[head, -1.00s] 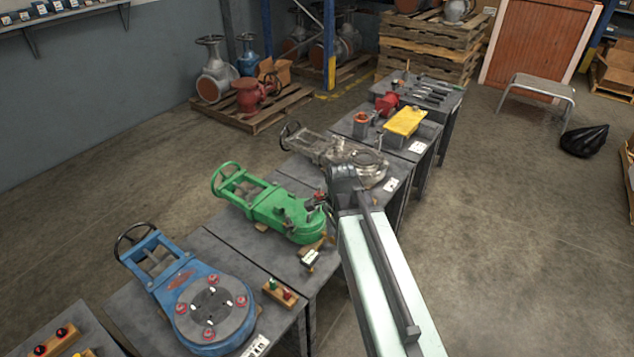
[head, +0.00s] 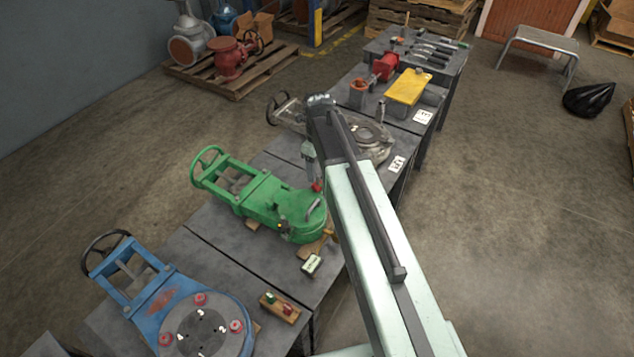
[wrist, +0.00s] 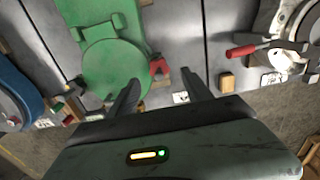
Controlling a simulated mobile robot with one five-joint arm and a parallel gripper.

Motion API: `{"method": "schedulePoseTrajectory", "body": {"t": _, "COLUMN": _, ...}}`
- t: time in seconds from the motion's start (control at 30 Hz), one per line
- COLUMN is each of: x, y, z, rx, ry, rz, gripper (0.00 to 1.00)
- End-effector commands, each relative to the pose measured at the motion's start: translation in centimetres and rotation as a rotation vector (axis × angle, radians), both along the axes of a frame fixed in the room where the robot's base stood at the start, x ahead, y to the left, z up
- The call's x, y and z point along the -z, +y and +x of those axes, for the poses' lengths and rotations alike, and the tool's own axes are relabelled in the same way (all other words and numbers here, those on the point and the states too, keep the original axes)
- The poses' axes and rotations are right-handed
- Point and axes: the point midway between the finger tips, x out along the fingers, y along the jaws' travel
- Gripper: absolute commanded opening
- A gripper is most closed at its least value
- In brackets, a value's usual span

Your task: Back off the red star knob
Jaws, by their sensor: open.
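A red part (wrist: 158,68), possibly the red star knob, shows at the edge of the green valve (wrist: 112,66) in the wrist view. Its exact shape is hard to make out. A small red spot (head: 317,187) shows there in the head view too, beside the green valve (head: 265,203). My gripper (wrist: 161,77) is open and empty, its fingers spread on either side of the red part. I cannot tell how far above it they are. Red knobs (head: 236,326) also sit on the round plate of the blue valve (head: 160,305).
A small wooden block (head: 280,307) with a green and a red knob stands on the bench. A grey valve (head: 372,140) and a yellow box (head: 409,86) stand farther back. In the wrist view a red handle (wrist: 247,50) sticks out from the grey valve.

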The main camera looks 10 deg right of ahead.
Motion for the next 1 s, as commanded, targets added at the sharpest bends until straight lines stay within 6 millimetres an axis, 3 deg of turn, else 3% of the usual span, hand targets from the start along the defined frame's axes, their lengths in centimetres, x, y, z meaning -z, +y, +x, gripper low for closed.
{"method": "schedulePoseTrajectory", "body": {"t": 0.03, "x": 1.6, "y": 0.0, "z": 0.0, "rx": -0.001, "ry": 0.0, "rz": 0.0, "gripper": 0.58}}
{"method": "schedulePoseTrajectory", "body": {"t": 0.3, "x": 6.1, "y": 0.1, "z": 0.0, "rx": -0.002, "ry": 0.0, "rz": 0.0, "gripper": 0.58}}
{"method": "schedulePoseTrajectory", "body": {"t": 0.63, "x": 6.2, "y": 0.1, "z": 0.0, "rx": -0.002, "ry": 0.0, "rz": 0.0, "gripper": 0.58}}
{"method": "schedulePoseTrajectory", "body": {"t": 0.83, "x": 6.2, "y": 0.1, "z": 0.0, "rx": -0.003, "ry": 0.0, "rz": 0.0, "gripper": 0.03}}
{"method": "schedulePoseTrajectory", "body": {"t": 1.0, "x": 6.2, "y": 0.2, "z": 0.0, "rx": -0.007, "ry": 0.0, "rz": 0.0, "gripper": 0.0}}
